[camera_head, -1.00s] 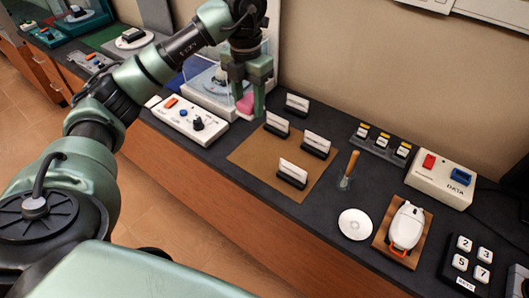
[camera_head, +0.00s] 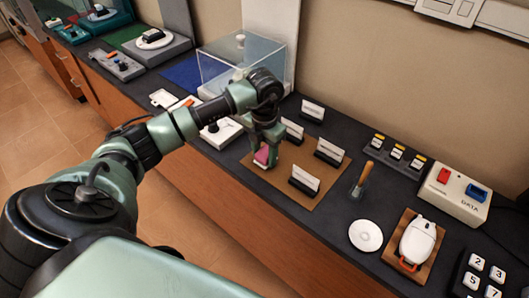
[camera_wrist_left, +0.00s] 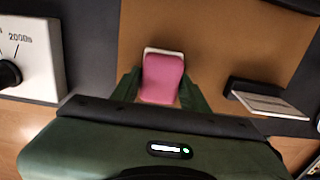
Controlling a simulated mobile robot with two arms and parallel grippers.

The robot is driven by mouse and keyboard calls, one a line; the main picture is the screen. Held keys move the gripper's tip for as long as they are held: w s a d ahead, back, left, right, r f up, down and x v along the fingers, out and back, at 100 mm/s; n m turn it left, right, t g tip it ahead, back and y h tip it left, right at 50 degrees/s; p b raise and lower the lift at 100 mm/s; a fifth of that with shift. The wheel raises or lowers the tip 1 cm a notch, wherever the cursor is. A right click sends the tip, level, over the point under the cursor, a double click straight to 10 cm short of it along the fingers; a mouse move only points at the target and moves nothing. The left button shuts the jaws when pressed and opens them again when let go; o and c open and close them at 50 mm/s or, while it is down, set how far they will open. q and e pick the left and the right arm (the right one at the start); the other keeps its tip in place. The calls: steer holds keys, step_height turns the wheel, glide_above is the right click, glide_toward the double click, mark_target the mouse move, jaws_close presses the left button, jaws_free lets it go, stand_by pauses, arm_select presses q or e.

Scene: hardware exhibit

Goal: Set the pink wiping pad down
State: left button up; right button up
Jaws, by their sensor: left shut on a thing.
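The pink wiping pad (camera_head: 261,156) has a pale edge and sits between the fingers of my left gripper (camera_head: 265,150). In the left wrist view the pad (camera_wrist_left: 162,77) lies between the two green fingers (camera_wrist_left: 160,92), which are shut on it. The pad is at the left part of the brown mat (camera_head: 318,191), which also fills much of the left wrist view (camera_wrist_left: 215,40). I cannot tell whether the pad touches the mat. My right gripper is not in view.
Several card holders (camera_head: 304,180) with white cards stand on the mat. A white control panel (camera_head: 222,133) is left of it, and a clear case (camera_head: 222,70) is behind.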

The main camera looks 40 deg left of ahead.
mark_target(264, 152)
arm_select(q)
steer(key=shift+f, duration=0.1)
steer(key=o, duration=1.2)
step_height(264, 152, up, 12)
steer(key=b, duration=0.1)
steer(key=shift+b, duration=0.3)
